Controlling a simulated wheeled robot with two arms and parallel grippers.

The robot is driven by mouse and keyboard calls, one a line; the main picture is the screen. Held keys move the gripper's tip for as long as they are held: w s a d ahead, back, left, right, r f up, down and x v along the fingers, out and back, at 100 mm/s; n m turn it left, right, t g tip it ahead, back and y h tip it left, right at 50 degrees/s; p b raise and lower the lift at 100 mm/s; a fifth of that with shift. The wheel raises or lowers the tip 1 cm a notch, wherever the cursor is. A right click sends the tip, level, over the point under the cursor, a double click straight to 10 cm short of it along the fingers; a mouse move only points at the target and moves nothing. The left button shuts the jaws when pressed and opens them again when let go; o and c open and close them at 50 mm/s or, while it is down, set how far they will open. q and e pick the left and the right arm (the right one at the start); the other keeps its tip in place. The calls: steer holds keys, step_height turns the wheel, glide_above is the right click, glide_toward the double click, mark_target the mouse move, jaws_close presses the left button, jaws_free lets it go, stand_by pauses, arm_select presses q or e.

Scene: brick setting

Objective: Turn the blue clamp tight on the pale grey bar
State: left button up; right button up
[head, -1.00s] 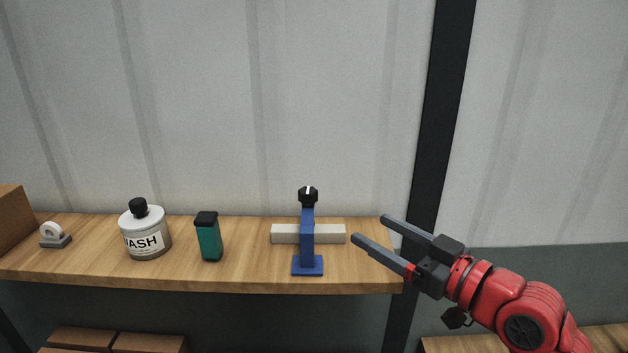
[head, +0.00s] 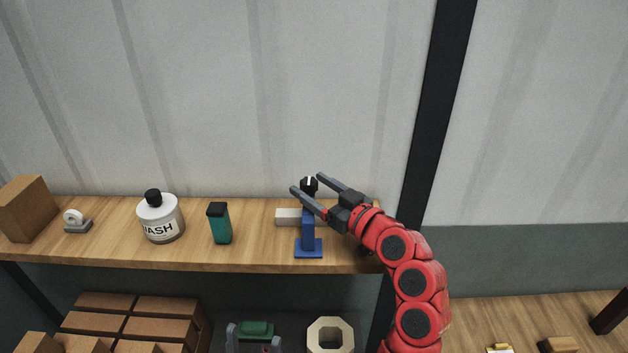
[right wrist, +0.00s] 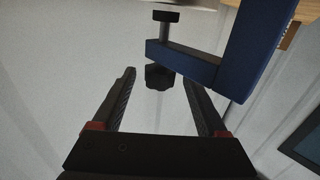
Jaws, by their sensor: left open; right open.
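The blue clamp (head: 309,234) stands upright on the wooden shelf, with a black knob (head: 309,184) with a white mark on top. In the right wrist view, the knob (right wrist: 159,77) shows between the open fingertips, touching neither, below the clamp's blue arm (right wrist: 183,60). A black pad (right wrist: 166,16) sits on the screw's other end. My left gripper is out of view.
On the wooden shelf (head: 110,238), left of the clamp, stand a teal container (head: 219,225), a white bottle (head: 161,218), a small grey holder (head: 76,222) and a brown box (head: 25,208). A dark post (head: 437,120) rises behind my right arm.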

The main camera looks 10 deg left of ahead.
steer(key=shift+w, duration=0.1)
jaws_close()
stand_by(0.4)
